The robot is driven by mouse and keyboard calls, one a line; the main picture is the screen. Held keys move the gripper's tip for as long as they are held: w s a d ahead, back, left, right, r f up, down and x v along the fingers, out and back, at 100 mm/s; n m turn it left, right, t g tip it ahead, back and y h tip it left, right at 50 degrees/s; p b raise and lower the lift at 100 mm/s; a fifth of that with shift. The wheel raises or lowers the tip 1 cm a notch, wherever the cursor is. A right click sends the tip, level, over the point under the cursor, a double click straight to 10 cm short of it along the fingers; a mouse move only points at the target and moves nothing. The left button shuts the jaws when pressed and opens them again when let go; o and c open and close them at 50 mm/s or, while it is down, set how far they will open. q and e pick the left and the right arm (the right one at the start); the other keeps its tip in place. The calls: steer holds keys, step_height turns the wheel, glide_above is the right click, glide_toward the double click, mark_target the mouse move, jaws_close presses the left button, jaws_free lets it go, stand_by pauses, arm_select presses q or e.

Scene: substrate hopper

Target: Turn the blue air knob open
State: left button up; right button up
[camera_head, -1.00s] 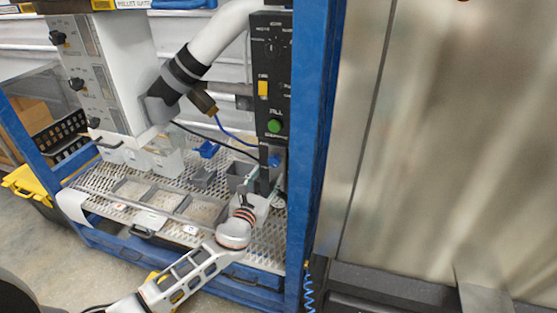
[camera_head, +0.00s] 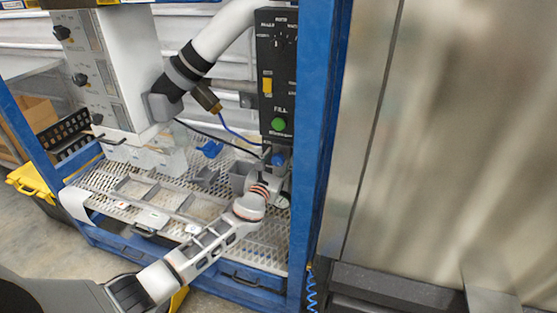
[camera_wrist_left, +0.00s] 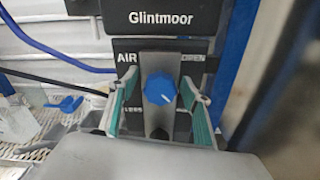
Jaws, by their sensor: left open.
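The blue air knob (camera_wrist_left: 160,89) sits on a grey plate between the labels AIR and OPEN in the left wrist view. In the head view the knob (camera_head: 278,159) is a small blue spot below the black control panel. My left gripper (camera_wrist_left: 160,103) is open, with one teal-padded finger on each side of the knob. Gaps show between the fingers and the knob. In the head view the left gripper (camera_head: 267,172) is small and partly hidden by its own wrist. My right gripper is not in view.
The black panel (camera_head: 277,85) with a green FILL button (camera_head: 278,124) and yellow switch stands above the knob. A blue frame post (camera_head: 316,130) is close on the right. A perforated shelf (camera_head: 105,178) with grey bins lies below. A blue hose and black cable run at left.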

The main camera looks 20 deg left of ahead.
arm_select(q)
steer(key=c, duration=1.1)
steer(key=n+b, duration=0.1)
steer(key=n, duration=0.2)
steer(key=shift+f, duration=0.1)
steer(key=n, duration=0.3)
steer(key=shift+n+b, duration=0.35)
steer(key=shift+n, duration=0.05)
steer(key=n, duration=0.2)
steer(key=shift+n, duration=0.4)
steer(key=n, duration=0.3)
steer(key=shift+n+b, duration=0.3)
steer(key=shift+b, duration=0.1)
steer(key=n, duration=0.4)
steer(key=shift+n, duration=0.3)
